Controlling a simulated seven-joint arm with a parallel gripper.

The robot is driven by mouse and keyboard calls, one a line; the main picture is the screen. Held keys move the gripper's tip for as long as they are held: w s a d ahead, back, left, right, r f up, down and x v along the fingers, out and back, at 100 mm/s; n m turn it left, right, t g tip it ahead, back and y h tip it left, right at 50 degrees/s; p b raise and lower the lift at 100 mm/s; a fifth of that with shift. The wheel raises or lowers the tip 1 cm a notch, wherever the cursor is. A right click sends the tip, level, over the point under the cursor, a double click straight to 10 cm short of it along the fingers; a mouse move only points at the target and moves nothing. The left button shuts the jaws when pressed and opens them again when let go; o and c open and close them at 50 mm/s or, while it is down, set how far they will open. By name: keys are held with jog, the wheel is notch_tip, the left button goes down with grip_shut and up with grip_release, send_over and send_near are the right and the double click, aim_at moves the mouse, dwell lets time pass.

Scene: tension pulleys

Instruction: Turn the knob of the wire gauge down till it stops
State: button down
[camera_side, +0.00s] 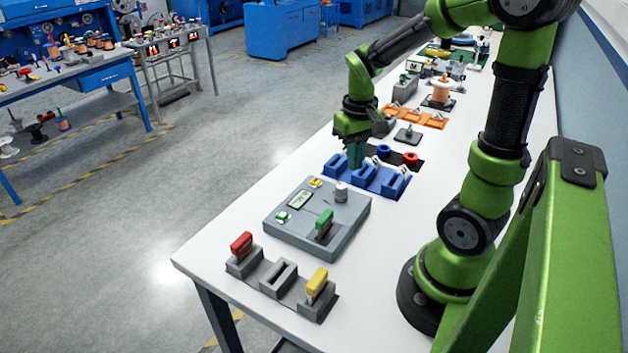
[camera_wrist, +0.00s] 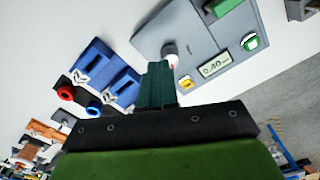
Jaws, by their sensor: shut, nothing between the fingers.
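The wire gauge (camera_side: 345,222) is a flat grey box on the white bench. Its small pale knob (camera_side: 340,190) stands upright near its far right corner. The knob also shows in the wrist view (camera_wrist: 170,54), just beyond my fingers and partly hidden by them. The gauge has a display (camera_side: 300,199), which reads about 0.40 in the wrist view (camera_wrist: 215,65). My gripper (camera_side: 355,165) points down, with dark green fingers shut and empty. In the side view it is above and behind the knob, near the blue block. It also shows in the wrist view (camera_wrist: 157,68).
A green-handled piece (camera_side: 324,220) sits in the gauge, with a green button (camera_side: 282,217) and yellow button (camera_side: 315,183). The blue slotted block (camera_side: 366,176) stands just behind. A grey holder (camera_side: 278,278) with red and yellow handles stands in front.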

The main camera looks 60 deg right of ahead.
send_over(345, 209)
jog(key=d, duration=0.2)
jog(key=shift+s+d+f, duration=0.1)
jog(key=shift+s+f, duration=0.05)
jog(key=shift+f, duration=1.65)
jog(key=shift+s+d+f, duration=0.1)
jog(key=shift+s+f, duration=0.05)
jog(key=shift+f, duration=1.65)
jog(key=shift+w+a, duration=0.2)
jog(key=shift+a, duration=0.35)
jog(key=shift+w+a, duration=0.1)
jog(key=shift+a, duration=0.1)
jog(key=shift+w+a, duration=0.3)
jog(key=shift+a, duration=0.1)
jog(key=shift+w, duration=0.1)
jog(key=shift+s+a, duration=0.1)
jog(key=shift+s, duration=0.25)
notch_tip(345, 209, up, 6)
